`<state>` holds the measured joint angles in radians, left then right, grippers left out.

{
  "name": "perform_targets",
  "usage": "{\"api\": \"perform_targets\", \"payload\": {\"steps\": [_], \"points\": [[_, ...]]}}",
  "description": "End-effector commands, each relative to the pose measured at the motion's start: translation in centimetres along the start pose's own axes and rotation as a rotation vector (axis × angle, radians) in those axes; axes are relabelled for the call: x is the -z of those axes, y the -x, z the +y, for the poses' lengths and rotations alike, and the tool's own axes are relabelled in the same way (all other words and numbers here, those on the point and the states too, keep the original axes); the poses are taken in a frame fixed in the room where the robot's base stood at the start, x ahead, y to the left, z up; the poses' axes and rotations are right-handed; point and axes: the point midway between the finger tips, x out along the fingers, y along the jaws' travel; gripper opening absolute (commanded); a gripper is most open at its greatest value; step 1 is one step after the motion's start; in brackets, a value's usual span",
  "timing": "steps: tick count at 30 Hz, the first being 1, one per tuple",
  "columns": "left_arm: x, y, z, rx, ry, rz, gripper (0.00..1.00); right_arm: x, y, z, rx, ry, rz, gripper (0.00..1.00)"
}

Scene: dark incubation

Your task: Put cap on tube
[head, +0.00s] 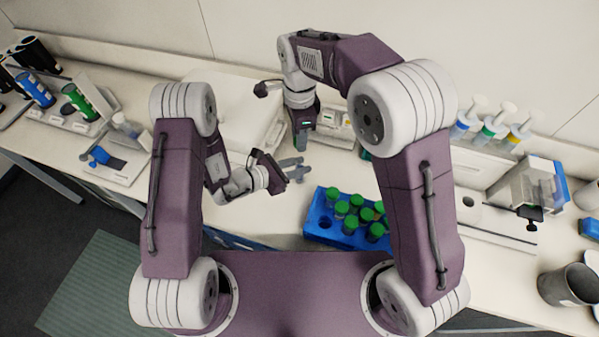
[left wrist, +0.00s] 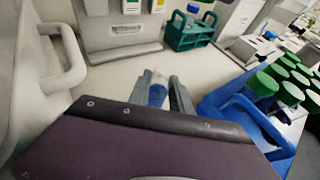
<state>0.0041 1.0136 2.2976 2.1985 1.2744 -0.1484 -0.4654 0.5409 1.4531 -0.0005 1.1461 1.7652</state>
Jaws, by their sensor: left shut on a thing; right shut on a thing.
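My left gripper (head: 294,168) is low over the bench, to the left of and behind the blue rack. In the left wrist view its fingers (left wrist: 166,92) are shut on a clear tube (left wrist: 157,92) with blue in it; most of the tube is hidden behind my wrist. My right gripper (head: 301,148) points down just behind and above the left fingers. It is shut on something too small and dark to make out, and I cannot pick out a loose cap. The two grippers are close but apart.
A blue rack (head: 318,232) of several green-capped tubes stands at the bench front, and also in the left wrist view (left wrist: 240,112). A green rack (left wrist: 190,38) with a blue-topped item and a pale device (left wrist: 122,32) stand behind. Bench left of the rack is clear.

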Motion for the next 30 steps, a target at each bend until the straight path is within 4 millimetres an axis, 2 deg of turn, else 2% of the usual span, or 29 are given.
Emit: {"api": "perform_targets", "payload": {"steps": [5,16,30], "points": [[0.0,0.0,0.0,0.000,0.000,0.000,0.00,0.0,-0.1,0.0,-0.001,0.000,0.000,0.00],[0.0,0.0,0.0,0.000,0.000,0.000,0.00,-0.1,-4.8,0.0,-0.005,0.000,0.001,0.00],[0.0,0.0,0.0,0.000,0.000,0.000,0.00,-0.1,-5.0,0.0,-0.003,0.000,0.001,0.00]]}}
